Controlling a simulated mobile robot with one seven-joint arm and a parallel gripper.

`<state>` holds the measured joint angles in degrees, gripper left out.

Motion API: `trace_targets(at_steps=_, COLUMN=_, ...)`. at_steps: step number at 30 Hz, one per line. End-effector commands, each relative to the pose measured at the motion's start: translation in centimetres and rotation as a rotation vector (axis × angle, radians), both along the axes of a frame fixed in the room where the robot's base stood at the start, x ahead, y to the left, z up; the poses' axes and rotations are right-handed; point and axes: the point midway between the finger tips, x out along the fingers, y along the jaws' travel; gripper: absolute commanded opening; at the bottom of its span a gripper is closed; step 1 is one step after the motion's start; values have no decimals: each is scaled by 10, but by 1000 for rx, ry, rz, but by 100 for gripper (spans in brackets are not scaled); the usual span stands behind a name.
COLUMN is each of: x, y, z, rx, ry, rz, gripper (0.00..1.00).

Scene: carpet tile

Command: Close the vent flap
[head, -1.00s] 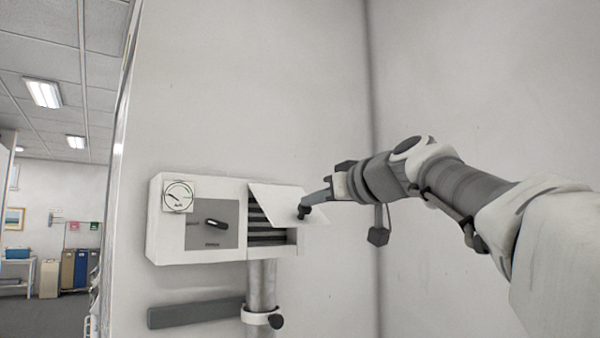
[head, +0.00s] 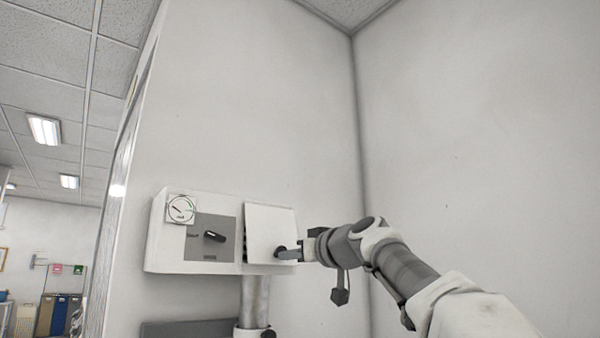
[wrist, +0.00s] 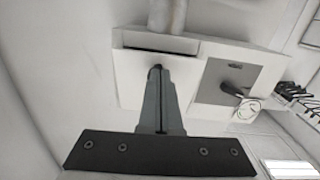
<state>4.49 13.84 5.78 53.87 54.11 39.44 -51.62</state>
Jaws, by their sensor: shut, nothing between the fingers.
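The vent flap (head: 268,226) is a white panel on the right half of a white wall box (head: 172,258). It hangs nearly flat over the opening, with a thin dark gap at its left edge. In the wrist view the flap (wrist: 132,86) has a slot showing along one edge, so it looks not quite flush. The wrist view shows the shut fingers (wrist: 155,74) over the flap; exact contact is hidden.
The box also carries a round gauge (head: 181,208) and a grey panel with a dark rotary handle (head: 214,236). A pipe (head: 255,302) runs down below it, beside a grey bar (head: 185,328). Walls meet in a corner to the right; the space before them is clear.

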Motion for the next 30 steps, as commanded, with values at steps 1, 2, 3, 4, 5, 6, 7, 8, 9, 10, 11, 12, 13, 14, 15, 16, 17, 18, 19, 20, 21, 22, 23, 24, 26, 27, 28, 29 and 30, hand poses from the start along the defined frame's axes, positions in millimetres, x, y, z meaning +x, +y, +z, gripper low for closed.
trace_targets(at_steps=1, x=6, y=2, z=-5, rx=0, ry=2, rz=1, gripper=0)
trace_targets(at_steps=2, x=8, y=4, z=-7, rx=0, ry=1, rz=1, gripper=0)
trace_targets(at_steps=3, x=11, y=6, z=-8, rx=0, ry=1, rz=2, gripper=0)
trace_targets(at_steps=4, x=13, y=7, z=-10, rx=0, ry=1, rz=2, gripper=0)
trace_targets(at_steps=5, x=15, y=8, z=-11, rx=0, ry=1, rz=2, gripper=0)
trace_targets(at_steps=6, x=18, y=9, z=-13, rx=-1, ry=2, rz=1, gripper=0)
trace_targets(at_steps=7, x=19, y=10, z=-13, rx=-1, ry=1, rz=1, gripper=0)
trace_targets(at_steps=8, x=21, y=11, z=-14, rx=-1, ry=1, rz=0, gripper=0)
trace_targets(at_steps=9, x=22, y=12, z=-15, rx=1, ry=1, rz=0, gripper=0)
trace_targets(at_steps=10, x=24, y=13, z=-15, rx=1, ry=1, rz=0, gripper=0)
trace_targets(at_steps=11, x=25, y=13, z=-16, rx=1, ry=1, rz=0, gripper=0)
trace_targets(at_steps=12, x=26, y=14, z=-17, rx=0, ry=1, rz=0, gripper=0)
trace_targets(at_steps=13, x=27, y=15, z=-17, rx=0, ry=1, rz=0, gripper=0)
trace_targets(at_steps=14, x=27, y=15, z=-18, rx=0, ry=1, rz=1, gripper=0)
trace_targets(at_steps=15, x=28, y=16, z=-18, rx=-1, ry=1, rz=1, gripper=0)
trace_targets(at_steps=16, x=28, y=16, z=-18, rx=-1, ry=1, rz=1, gripper=0)
trace_targets(at_steps=17, x=29, y=16, z=-18, rx=-1, ry=1, rz=1, gripper=0)
trace_targets(at_steps=18, x=29, y=17, z=-18, rx=0, ry=0, rz=1, gripper=0)
trace_targets(at_steps=19, x=29, y=17, z=-18, rx=0, ry=0, rz=1, gripper=0)
trace_targets(at_steps=20, x=29, y=17, z=-18, rx=0, ry=0, rz=1, gripper=0)
trace_targets(at_steps=21, x=29, y=17, z=-18, rx=0, ry=0, rz=1, gripper=0)
trace_targets(at_steps=22, x=29, y=17, z=-18, rx=0, ry=0, rz=1, gripper=0)
trace_targets(at_steps=23, x=29, y=17, z=-18, rx=0, ry=0, rz=1, gripper=0)
trace_targets(at_steps=24, x=29, y=17, z=-18, rx=1, ry=1, rz=1, gripper=0)
trace_targets(at_steps=26, x=29, y=18, z=-18, rx=1, ry=1, rz=1, gripper=0)
trace_targets(at_steps=27, x=29, y=18, z=-18, rx=1, ry=1, rz=1, gripper=0)
trace_targets(at_steps=28, x=29, y=18, z=-18, rx=1, ry=1, rz=1, gripper=0)
trace_targets(at_steps=29, x=30, y=18, z=-18, rx=1, ry=1, rz=1, gripper=0)
trace_targets(at_steps=30, x=29, y=18, z=-18, rx=1, ry=0, rz=1, gripper=0)
